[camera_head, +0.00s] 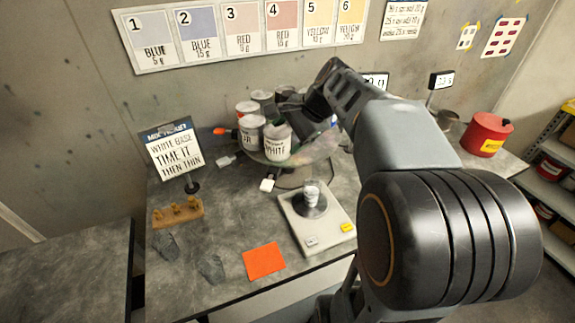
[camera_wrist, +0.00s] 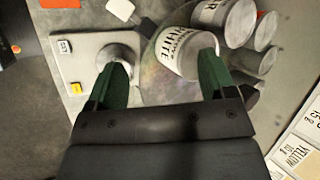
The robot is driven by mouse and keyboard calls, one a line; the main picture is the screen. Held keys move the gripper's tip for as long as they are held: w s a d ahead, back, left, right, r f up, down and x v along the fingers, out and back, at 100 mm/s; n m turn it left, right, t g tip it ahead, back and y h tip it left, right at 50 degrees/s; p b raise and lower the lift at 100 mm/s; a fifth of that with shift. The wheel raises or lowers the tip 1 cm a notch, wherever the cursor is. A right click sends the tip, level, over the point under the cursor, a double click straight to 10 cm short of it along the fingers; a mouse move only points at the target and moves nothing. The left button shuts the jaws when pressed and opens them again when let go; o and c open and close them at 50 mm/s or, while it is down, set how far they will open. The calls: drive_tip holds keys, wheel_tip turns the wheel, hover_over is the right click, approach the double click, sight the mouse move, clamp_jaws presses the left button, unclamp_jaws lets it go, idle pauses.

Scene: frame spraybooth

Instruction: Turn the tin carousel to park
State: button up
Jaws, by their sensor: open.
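The tin carousel is a round grey turntable (camera_head: 318,152) at the back of the bench, carrying several tins. Its plate also shows in the wrist view (camera_wrist: 160,84). A tin labelled WHITE (camera_head: 277,143) stands at its front; in the wrist view this tin (camera_wrist: 184,52) lies between and just beyond my fingers, near the right one. Another labelled tin (camera_head: 251,133) stands to its left. An orange knob (camera_head: 219,131) sticks out at the left. My gripper (camera_wrist: 163,66) is open with green fingers, above the carousel. My arm hides the carousel's right and rear parts.
An orange square (camera_head: 264,261) lies at the bench front. A red can (camera_head: 485,134) stands at the right.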

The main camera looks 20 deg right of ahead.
drive_tip(key=s+a+f+n+h, duration=0.2)
drive_tip(key=s+a+f+n, duration=0.1)
drive_tip(key=s+n, duration=0.3)
drive_tip(key=shift+s+a+n+g+h, duration=0.3)
drive_tip(key=shift+s+n, duration=0.1)
drive_tip(key=shift+s, duration=0.45)
drive_tip(key=shift+c, duration=0.2)
